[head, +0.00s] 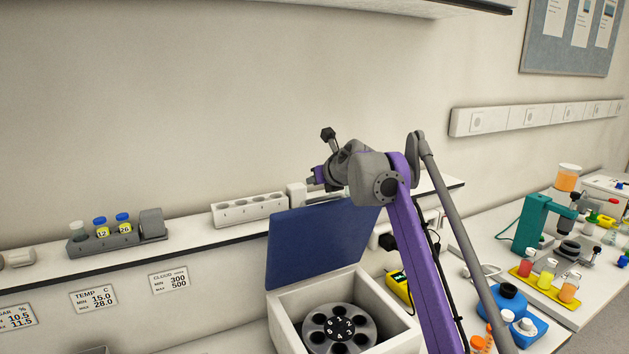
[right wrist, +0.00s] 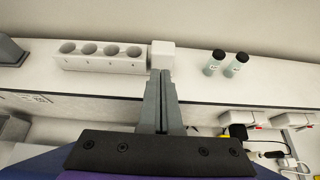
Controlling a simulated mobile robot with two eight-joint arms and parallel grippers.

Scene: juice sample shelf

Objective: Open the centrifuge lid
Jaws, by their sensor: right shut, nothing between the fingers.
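The centrifuge (head: 395,325) is a white box at the bottom middle of the head view. Its dark blue lid (head: 320,240) stands raised at the back, tilted up steeply. The open top shows a grey rotor (head: 340,330) with numbered holes. My right gripper (head: 311,181) is above the lid's upper edge, pointing left toward the wall shelf. In the right wrist view its fingers (right wrist: 160,75) are closed together with nothing between them. I cannot tell whether the gripper or wrist touches the lid. My left gripper is not in view.
The wall shelf (right wrist: 90,85) holds a white four-hole rack (head: 249,209), a small white block (right wrist: 163,54) and two capped vials (right wrist: 225,63). A grey rack (head: 103,240) with bottles stands further left. A teal microscope (head: 535,220) and a yellow tray (head: 545,287) of jars occupy the right bench.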

